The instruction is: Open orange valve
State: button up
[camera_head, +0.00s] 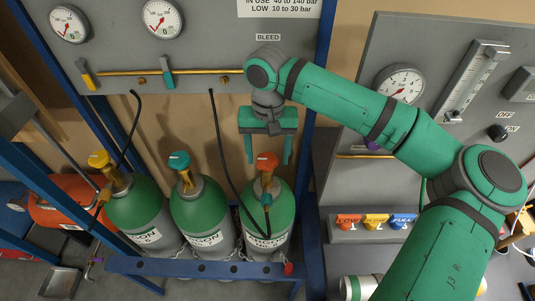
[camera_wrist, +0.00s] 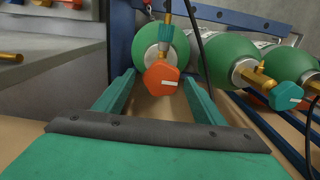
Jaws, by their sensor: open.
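The orange valve (camera_head: 267,161) is a faceted knob on top of the rightmost green cylinder (camera_head: 283,208) in the head view. In the wrist view the orange valve (camera_wrist: 162,78) shows a white mark and lies between and beyond my fingertips. My gripper (camera_head: 268,158) is green, points down and is open. Its fingers stand to either side of the valve in the head view. In the wrist view the gripper (camera_wrist: 160,82) shows a gap between the fingers and the valve. I cannot tell how deep the fingers reach around it.
A cylinder with a teal valve (camera_head: 179,160) and one with a yellow valve (camera_head: 99,158) stand to the left. A black hose (camera_head: 222,150) hangs close by my gripper's left finger. The gauge panel (camera_head: 215,50) is behind; a blue frame rail (camera_head: 200,267) is in front.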

jog(key=shift+a+f, duration=0.2)
jog(key=shift+a, duration=0.05)
jog(key=shift+w, duration=0.15)
